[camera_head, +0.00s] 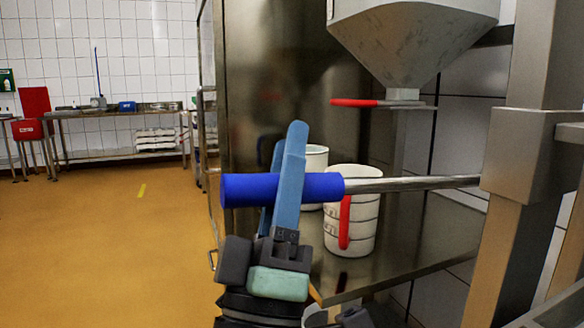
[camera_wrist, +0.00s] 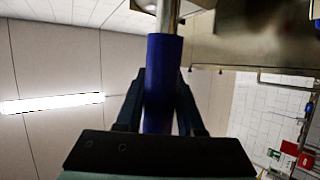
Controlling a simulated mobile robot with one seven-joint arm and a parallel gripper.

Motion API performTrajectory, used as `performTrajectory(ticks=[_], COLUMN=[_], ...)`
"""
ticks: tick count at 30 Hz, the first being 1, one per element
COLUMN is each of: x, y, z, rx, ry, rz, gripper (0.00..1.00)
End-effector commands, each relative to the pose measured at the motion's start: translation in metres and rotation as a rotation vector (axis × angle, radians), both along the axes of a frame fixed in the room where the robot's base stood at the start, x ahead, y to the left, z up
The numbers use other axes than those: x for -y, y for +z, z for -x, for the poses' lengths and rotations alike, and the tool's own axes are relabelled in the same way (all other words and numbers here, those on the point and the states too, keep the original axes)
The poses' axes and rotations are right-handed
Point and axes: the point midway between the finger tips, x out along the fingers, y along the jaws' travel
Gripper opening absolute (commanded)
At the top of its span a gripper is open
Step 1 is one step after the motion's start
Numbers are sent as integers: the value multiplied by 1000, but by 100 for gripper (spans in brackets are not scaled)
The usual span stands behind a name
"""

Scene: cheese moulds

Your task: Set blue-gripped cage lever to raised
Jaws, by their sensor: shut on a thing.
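The cage lever is a metal rod with a blue grip (camera_head: 240,190), in the middle of the head view. It runs roughly level from the grip to a grey block (camera_head: 520,150) on a post at the right. My gripper (camera_head: 288,170) is shut on the blue grip, with light-blue fingers on either side of it, coming from below. In the wrist view the blue grip (camera_wrist: 163,85) lies between my two fingers (camera_wrist: 160,110), and the metal rod leads away at the top.
A steel hopper (camera_head: 410,40) with a red-handled outlet (camera_head: 355,102) hangs above. Two white jugs stand behind the lever on a steel worktop (camera_head: 425,235); the nearer jug (camera_head: 365,215) has a red handle. Open orange floor (camera_head: 110,240) lies at the left.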

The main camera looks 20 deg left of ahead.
Motion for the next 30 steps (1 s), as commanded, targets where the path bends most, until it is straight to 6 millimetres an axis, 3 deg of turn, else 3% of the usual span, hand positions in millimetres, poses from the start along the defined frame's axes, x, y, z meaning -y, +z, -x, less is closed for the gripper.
performTrajectory(ticks=[17, 18, 21, 22, 30], x=[-2, -2, -2, -2, -1], y=[-9, -9, -8, -7, -5], z=[-1, -1, -1, -1, 0], rx=[2, 2, 4, 5, 9], ry=[1, 1, 2, 1, 0], rz=[15, 15, 14, 13, 11], gripper=[0, 44, 62, 67, 67])
